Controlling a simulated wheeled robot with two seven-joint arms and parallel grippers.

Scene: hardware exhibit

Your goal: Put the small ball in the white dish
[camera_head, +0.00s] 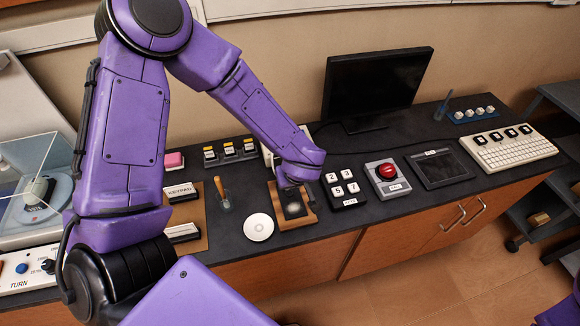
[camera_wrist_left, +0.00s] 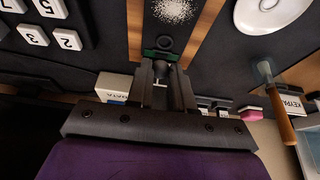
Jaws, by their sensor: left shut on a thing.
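The white dish (camera_head: 258,227) is a shallow round plate lying flat on the dark counter, and it also shows in the left wrist view (camera_wrist_left: 266,14). My left gripper (camera_head: 291,187) is over the wooden-framed tray (camera_head: 308,216), to the right of and behind the dish. In the left wrist view my left gripper (camera_wrist_left: 163,62) is shut on a small, dark grey rounded thing (camera_wrist_left: 164,42), seemingly the small ball, mostly hidden between the fingertips. I cannot tell whether it touches the tray. My right gripper is not in view.
A pale speckled patch (camera_wrist_left: 175,10) lies on the tray's dark middle. A number keypad (camera_head: 345,188) and red button (camera_head: 387,171) are to the right. A monitor (camera_head: 375,82) stands behind.

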